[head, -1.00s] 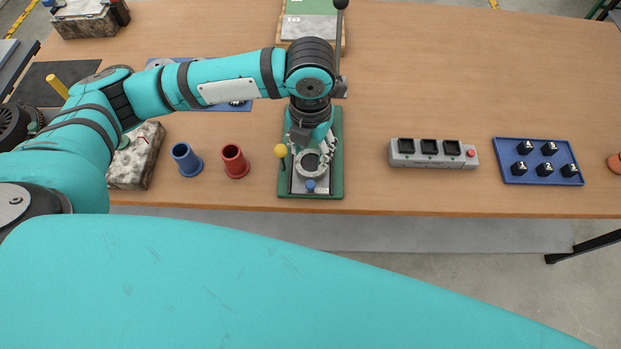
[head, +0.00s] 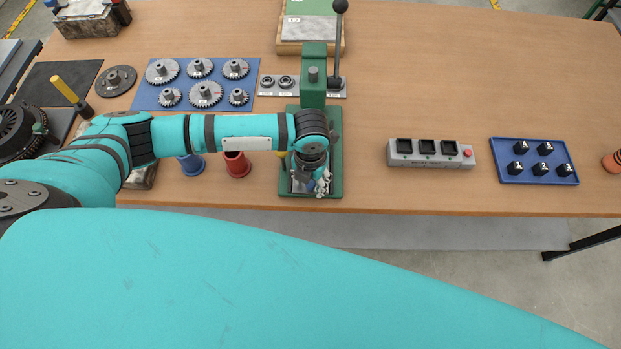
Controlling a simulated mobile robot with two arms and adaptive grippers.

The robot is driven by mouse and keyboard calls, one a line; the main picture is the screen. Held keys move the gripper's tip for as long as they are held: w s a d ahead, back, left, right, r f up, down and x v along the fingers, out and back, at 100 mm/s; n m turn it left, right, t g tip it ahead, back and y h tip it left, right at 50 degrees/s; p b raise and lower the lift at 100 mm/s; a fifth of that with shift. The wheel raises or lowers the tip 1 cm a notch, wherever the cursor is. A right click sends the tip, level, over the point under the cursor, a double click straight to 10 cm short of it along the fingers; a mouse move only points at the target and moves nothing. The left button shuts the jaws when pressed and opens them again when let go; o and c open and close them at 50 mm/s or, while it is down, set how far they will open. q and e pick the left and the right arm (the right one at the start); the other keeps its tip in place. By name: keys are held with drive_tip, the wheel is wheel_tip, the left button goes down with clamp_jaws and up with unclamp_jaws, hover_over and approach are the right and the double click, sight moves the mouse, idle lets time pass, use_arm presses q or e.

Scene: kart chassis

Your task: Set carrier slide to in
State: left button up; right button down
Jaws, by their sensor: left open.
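The green press (head: 313,60) stands at the table's middle, its base (head: 337,182) reaching close to the front edge. The metal carrier slide (head: 297,186) lies on the front of this base. It is mostly hidden under my left wrist and gripper, so I cannot tell its exact position. My left gripper (head: 321,187) points down over the slide's front end, where the blue knob sits. It is open, and whether the fingers touch the knob cannot be seen. My right gripper is not in view.
A red cup (head: 238,168) and a blue cup (head: 190,165) stand left of the press, partly behind my arm. A gear mat (head: 185,107) lies behind them. A grey switch box (head: 430,161) and a blue tray (head: 512,180) are on the right, with bare table between.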

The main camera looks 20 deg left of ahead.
use_arm(q)
clamp_jaws()
idle(0.3)
drive_tip(key=shift+w+a+b, duration=0.25)
drive_tip(key=shift+w, duration=0.7)
drive_tip(key=shift+w+a+b, duration=0.2)
drive_tip(key=shift+w+a, duration=0.05)
drive_tip(key=shift+w, duration=0.7)
unclamp_jaws()
drive_tip(key=shift+s, duration=0.1)
drive_tip(key=shift+r, duration=0.15)
wheel_tip(320, 180, up, 12)
